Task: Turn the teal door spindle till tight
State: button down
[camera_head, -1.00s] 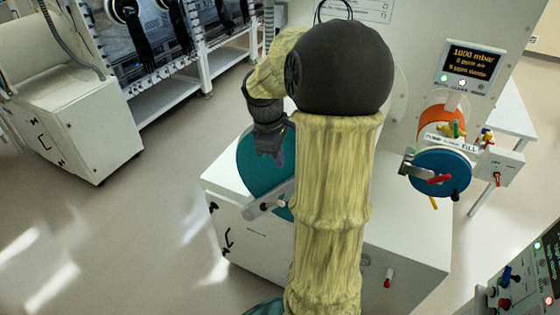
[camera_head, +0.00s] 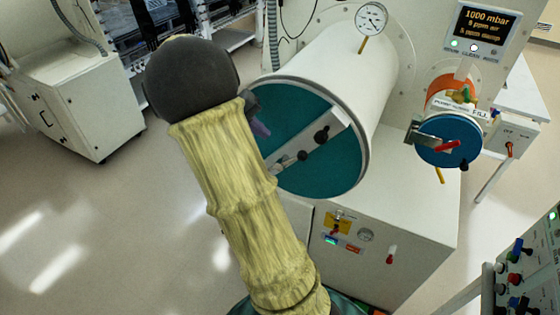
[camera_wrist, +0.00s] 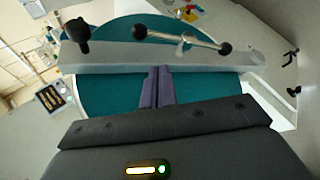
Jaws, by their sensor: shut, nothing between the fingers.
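The teal door (camera_head: 335,175) is the round end of a large white cylinder, with a grey bar (camera_head: 335,130) across its face. In the wrist view the door (camera_wrist: 120,95) lies behind my fingers. The spindle's thin cross handle (camera_wrist: 183,40), with a black ball at each end, sits over the grey bar (camera_wrist: 110,58). A larger black knob (camera_wrist: 78,32) stands out at the left. My gripper (camera_wrist: 156,72) is shut and empty, its purple fingers below the handle and apart from it. In the head view my arm hides most of the gripper, left of the door.
A smaller blue round door (camera_head: 450,140) with a red handle is at the right, below a display (camera_head: 485,32). A gauge (camera_head: 371,18) tops the cylinder. A white cabinet (camera_head: 400,255) stands below.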

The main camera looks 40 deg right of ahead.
jog(key=a+m+h, duration=0.1)
jog(key=w+r+m+b, duration=0.1)
jog(key=m, duration=0.1)
jog(key=a+r+m+h+b, duration=0.1)
jog(key=shift+w+a+m+h, duration=0.2)
jog(key=shift+a+m+h, duration=0.1)
jog(key=shift+a, duration=0.05)
jog(key=shift+a, duration=0.1)
jog(key=p, duration=0.3)
send_over(280, 165)
notch_tip(280, 165, down, 6)
jog(key=r, duration=0.1)
jog(key=shift+s+f+p, duration=0.3)
jog(key=shift+s+f, duration=0.25)
jog(key=shift+f, duration=0.4)
jog(key=shift+s+f+p, duration=0.25)
jog(key=shift+s+f, duration=0.3)
jog(key=shift+f, duration=0.35)
